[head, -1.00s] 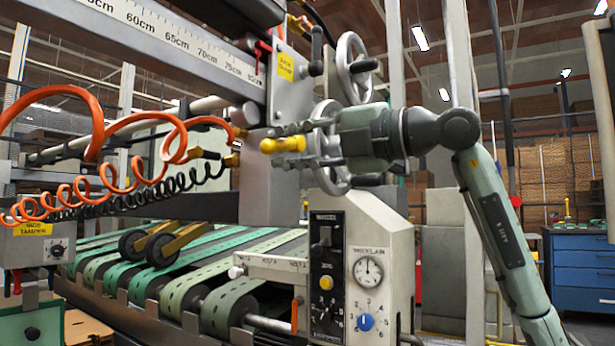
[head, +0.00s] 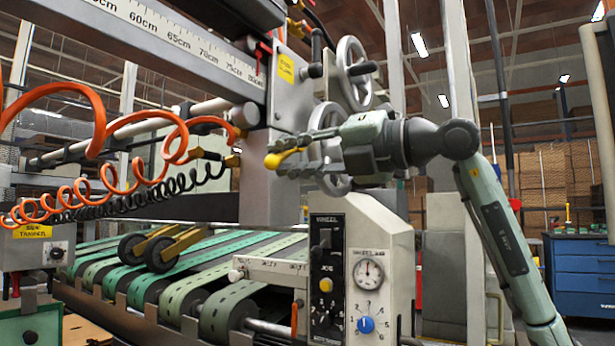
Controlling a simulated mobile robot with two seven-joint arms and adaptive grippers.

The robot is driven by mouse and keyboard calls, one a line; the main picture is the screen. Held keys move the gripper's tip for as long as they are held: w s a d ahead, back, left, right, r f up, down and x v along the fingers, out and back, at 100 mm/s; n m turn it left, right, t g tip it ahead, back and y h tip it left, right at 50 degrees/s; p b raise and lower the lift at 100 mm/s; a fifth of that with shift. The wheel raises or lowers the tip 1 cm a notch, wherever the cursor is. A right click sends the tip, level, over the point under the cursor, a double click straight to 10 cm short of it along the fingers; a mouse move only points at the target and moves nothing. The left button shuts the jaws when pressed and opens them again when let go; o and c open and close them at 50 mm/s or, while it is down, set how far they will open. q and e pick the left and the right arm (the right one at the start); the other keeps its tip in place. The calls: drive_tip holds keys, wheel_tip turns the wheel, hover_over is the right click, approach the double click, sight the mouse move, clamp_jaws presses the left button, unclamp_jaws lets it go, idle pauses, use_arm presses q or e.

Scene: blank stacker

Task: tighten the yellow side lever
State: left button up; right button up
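The yellow side lever (head: 283,157) is at the centre, in front of the machine's grey upright. It is tilted, with its yellow end down to the left. My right gripper (head: 300,152) comes in from the right, with its fingers around the lever's right part. The fingers hide that part of the lever and appear closed on it. My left gripper is not in view.
Two handwheels (head: 354,72) stand close behind and above my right gripper. A control box (head: 362,270) with a dial and knobs is below it. Orange coiled hoses (head: 98,130) hang at the left. Green conveyor belts (head: 190,270) run below.

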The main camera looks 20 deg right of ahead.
drive_tip(key=n, duration=0.2)
drive_tip(key=w+d+f+n, duration=0.1)
drive_tip(key=n, duration=0.1)
drive_tip(key=d+n, duration=0.1)
drive_tip(key=n, duration=0.1)
drive_tip(key=shift+w+f, duration=0.2)
drive_tip(key=shift+f, duration=0.2)
drive_tip(key=shift+w+d+n, duration=0.15)
drive_tip(key=shift+w+n, duration=0.05)
drive_tip(key=shift+n, duration=0.5)
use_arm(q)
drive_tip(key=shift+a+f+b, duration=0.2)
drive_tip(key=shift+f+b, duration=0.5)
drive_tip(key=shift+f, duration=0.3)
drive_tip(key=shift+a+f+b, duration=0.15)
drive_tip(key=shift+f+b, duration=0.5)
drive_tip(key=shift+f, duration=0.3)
use_arm(e)
drive_tip(key=s+d+n, duration=0.4)
drive_tip(key=s+d, duration=0.2)
drive_tip(key=shift+d, duration=0.4)
drive_tip(key=shift+s+f, duration=0.1)
drive_tip(key=shift+f, duration=0.05)
